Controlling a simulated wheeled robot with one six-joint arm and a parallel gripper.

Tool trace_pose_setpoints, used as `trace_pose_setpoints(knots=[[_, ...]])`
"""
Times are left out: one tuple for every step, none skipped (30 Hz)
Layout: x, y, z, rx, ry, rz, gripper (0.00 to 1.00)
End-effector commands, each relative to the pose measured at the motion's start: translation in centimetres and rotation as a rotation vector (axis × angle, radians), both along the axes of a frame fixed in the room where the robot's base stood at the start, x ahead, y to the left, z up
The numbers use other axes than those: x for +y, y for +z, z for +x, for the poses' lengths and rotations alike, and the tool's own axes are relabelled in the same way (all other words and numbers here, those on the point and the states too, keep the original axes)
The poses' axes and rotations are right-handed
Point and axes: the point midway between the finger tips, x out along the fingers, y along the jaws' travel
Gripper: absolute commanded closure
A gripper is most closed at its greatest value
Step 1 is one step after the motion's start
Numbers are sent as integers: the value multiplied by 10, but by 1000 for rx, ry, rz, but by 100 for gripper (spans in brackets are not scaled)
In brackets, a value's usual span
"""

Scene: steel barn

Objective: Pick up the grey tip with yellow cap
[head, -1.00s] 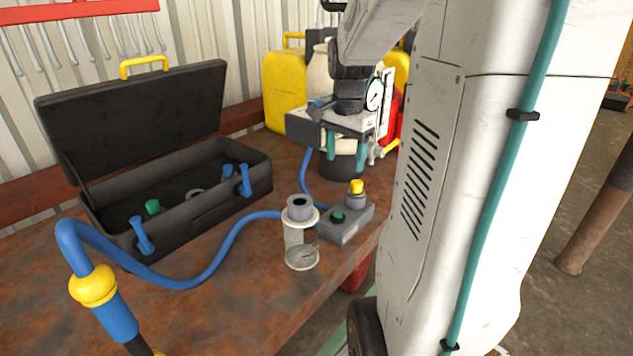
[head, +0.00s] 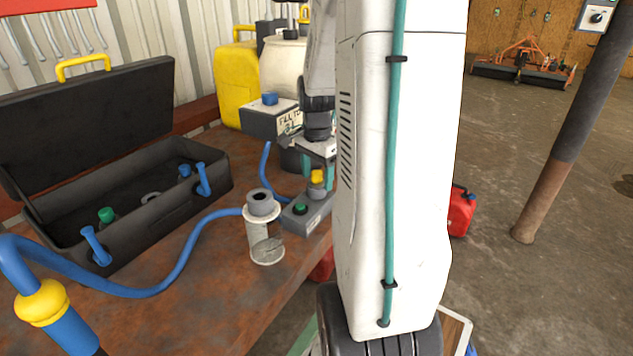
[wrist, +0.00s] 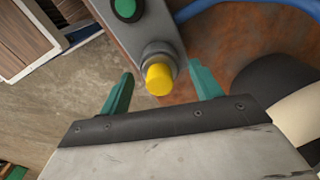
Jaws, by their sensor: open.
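The grey tip with yellow cap (head: 317,179) stands upright on the right end of a grey block (head: 310,213). In the wrist view the yellow cap (wrist: 159,79) points toward the camera, with the grey tip around its base. My gripper (wrist: 160,88) is open and empty, its two teal fingers on either side of the cap with gaps on both sides. In the head view my gripper (head: 318,160) hangs just above and behind the cap, partly hidden by my arm. A green-capped piece (head: 300,209) sits on the same block.
A grey-topped clear cylinder (head: 262,230) stands left of the block. A blue hose (head: 180,265) runs behind it. An open black toolbox (head: 140,195) is at left. A white container (head: 285,70) and yellow can (head: 237,85) stand behind. The table edge is close by.

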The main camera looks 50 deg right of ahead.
Motion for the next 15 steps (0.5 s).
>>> trace_pose_setpoints(knots=[[0,0,0,0,0,0,36],[0,0,0,0,0,0,36],[0,0,0,0,0,0,39],[0,0,0,0,0,0,47],[0,0,0,0,0,0,55],[0,0,0,0,0,0,67],[0,0,0,0,0,0,75],[0,0,0,0,0,0,83],[0,0,0,0,0,0,91],[0,0,0,0,0,0,91],[0,1,0,0,0,0,91],[0,1,0,0,0,0,91],[0,1,0,0,0,0,91],[0,1,0,0,0,0,91],[0,1,0,0,0,0,91]])
